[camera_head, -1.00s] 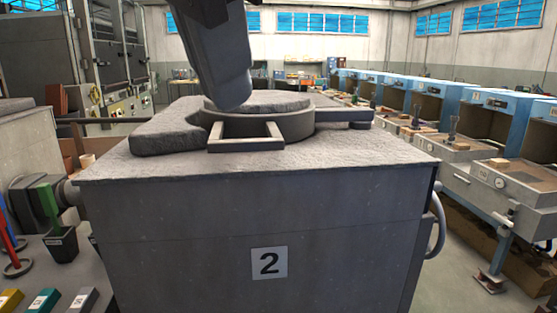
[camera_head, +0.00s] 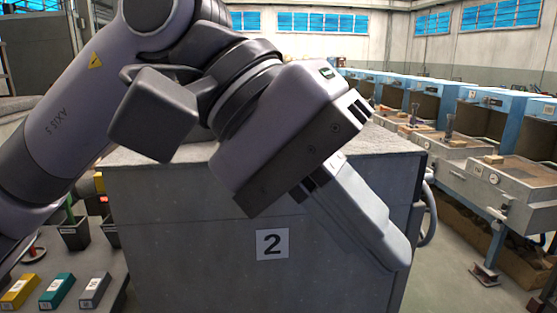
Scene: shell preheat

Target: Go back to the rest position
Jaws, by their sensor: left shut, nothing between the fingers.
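My left arm comes in from the left and crosses the middle of the view. Its gripper (camera_head: 396,258) points down and to the right, in front of the grey furnace block (camera_head: 180,240) marked with a 2. The fingers lie together with nothing between them. The arm and gripper hide most of the block's top, including the round opening and the lid there. I cannot tell whether the gripper touches the block; it appears in front of it. My right gripper is not in view.
A row of blue booths (camera_head: 463,110) with grey work trays runs along the right. At lower left, yellow, teal (camera_head: 57,291) and grey blocks lie on a dark table beside a black pot (camera_head: 74,236).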

